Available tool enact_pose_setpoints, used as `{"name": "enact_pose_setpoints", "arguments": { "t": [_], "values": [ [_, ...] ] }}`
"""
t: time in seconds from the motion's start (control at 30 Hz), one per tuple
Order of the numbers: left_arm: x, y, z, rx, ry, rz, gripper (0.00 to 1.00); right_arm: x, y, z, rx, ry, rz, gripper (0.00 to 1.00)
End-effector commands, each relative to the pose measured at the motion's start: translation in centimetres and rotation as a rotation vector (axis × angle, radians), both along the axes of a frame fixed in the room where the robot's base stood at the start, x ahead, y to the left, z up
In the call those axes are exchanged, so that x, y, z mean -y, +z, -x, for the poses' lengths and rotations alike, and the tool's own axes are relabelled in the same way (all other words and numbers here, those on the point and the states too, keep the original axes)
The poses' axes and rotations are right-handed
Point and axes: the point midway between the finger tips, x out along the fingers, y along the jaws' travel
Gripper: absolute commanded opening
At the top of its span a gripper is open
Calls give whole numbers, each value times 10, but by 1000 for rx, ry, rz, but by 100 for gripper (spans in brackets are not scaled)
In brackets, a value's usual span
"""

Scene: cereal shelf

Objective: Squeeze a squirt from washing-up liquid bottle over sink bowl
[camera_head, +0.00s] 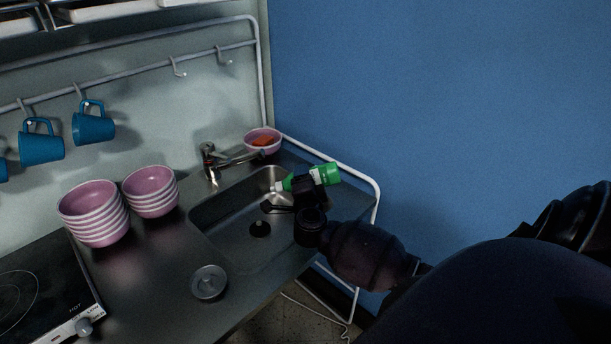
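The washing-up liquid bottle (328,174) is green with a white cap end. It is tilted almost on its side over the right part of the sink bowl (228,220), with its cap end pointing left. My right gripper (308,188) is around the bottle's middle and looks shut on it, above the sink's right edge. The gripper hides part of the bottle. No liquid is visible leaving the cap. My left gripper is not in view.
A tap (212,165) reaches over the sink from behind. A pink bowl (263,138) with an orange item stands at the back corner. Stacked pink bowls (93,213), a round metal lid (209,282) and a hob (40,295) are left. A white rail (345,172) borders the right edge.

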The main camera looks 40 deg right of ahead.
Motion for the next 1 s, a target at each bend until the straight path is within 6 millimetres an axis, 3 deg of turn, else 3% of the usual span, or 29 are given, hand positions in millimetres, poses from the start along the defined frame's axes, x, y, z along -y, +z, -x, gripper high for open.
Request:
{"name": "enact_pose_setpoints", "arguments": {
  "t": [0.13,0.3,0.87,0.9,1.0],
  "values": [
    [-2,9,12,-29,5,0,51,-1,4,-1,-41,0,50,54],
    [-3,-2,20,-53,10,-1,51,-7,-1,-6,-139,1,179,54],
    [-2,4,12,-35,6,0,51,-12,1,-10,-222,0,283,54],
    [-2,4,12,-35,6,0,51,-12,1,-10,-222,0,282,58],
    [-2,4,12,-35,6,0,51,-12,1,-10,-222,0,282,43]
  ]
}}
